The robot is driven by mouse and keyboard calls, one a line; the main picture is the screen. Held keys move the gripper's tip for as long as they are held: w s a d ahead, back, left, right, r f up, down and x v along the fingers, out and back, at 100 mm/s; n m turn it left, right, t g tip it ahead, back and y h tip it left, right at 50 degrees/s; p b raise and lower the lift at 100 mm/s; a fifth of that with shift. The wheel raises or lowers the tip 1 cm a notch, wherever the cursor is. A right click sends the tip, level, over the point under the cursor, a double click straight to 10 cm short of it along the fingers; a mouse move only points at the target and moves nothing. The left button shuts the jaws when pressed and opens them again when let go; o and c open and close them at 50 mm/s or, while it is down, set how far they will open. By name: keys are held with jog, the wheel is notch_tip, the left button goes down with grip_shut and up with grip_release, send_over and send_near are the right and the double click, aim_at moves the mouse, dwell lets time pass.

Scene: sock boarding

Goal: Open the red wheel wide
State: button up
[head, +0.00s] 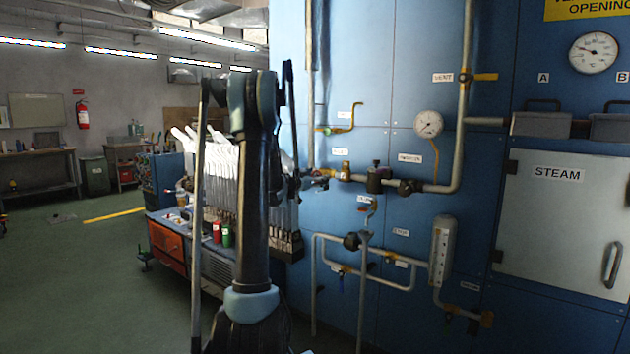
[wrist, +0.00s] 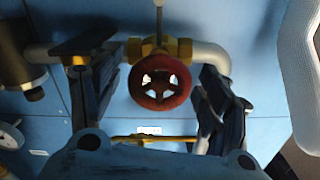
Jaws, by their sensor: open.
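The red wheel (wrist: 160,88) is a small round handwheel with openings between its spokes. It sits on a brass valve body (wrist: 183,48) in a grey pipe and faces my wrist camera. My gripper (wrist: 155,77) is open, with one dark finger on each side of the wheel. Both fingers show gaps to the rim, and nothing is held. In the head view my gripper (head: 308,181) is at the panel's left pipework, partly behind my arm. The wheel cannot be made out there.
A blue panel (head: 390,60) carries grey pipes, brass valves and a round gauge (head: 429,124). A yellow bar (wrist: 150,138) runs below the wheel. White socks (head: 220,170) hang on a rack at the left. Open floor (head: 80,270) lies further left.

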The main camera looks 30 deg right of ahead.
jog(key=c, duration=1.1)
jog(key=shift+o, duration=0.2)
